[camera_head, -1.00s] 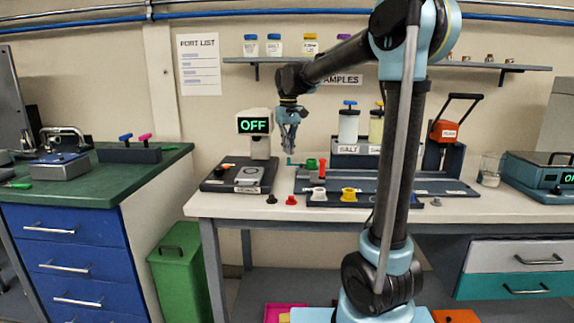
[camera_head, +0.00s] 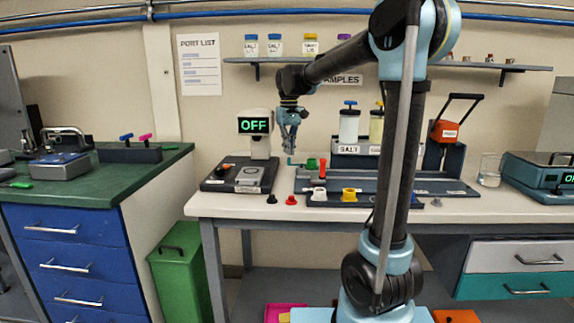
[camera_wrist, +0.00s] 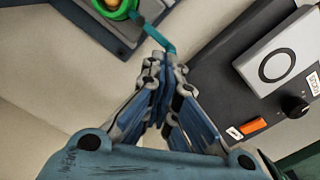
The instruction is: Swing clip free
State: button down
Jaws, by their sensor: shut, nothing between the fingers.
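A teal clip (camera_wrist: 158,38) shows in the wrist view as a thin bent bar running from a green ring (camera_wrist: 115,6) toward my fingertips. In the head view the clip (camera_head: 292,162) is a small teal bar at the left end of the dark rack (camera_head: 430,187). My gripper (camera_wrist: 165,72) is shut and empty, pointing down. Its fingertips are close to the free end of the clip; I cannot tell whether they touch. In the head view my gripper (camera_head: 289,149) hangs just above the clip.
A dark device with a grey plate (camera_wrist: 285,52) and an orange switch lies right of my gripper in the wrist view. The OFF display (camera_head: 253,125) stands close to its left in the head view. Red and yellow pieces stand on the rack. Bare bench lies left in the wrist view.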

jog(key=shift+f, duration=0.35)
jog(key=shift+s+a, duration=0.1)
jog(key=shift+s, duration=0.1)
jog(key=shift+s+a, duration=0.1)
jog(key=shift+s, duration=0.65)
dwell(0.4)
jog(key=shift+s, duration=1.2)
jog(key=shift+d, duration=0.2)
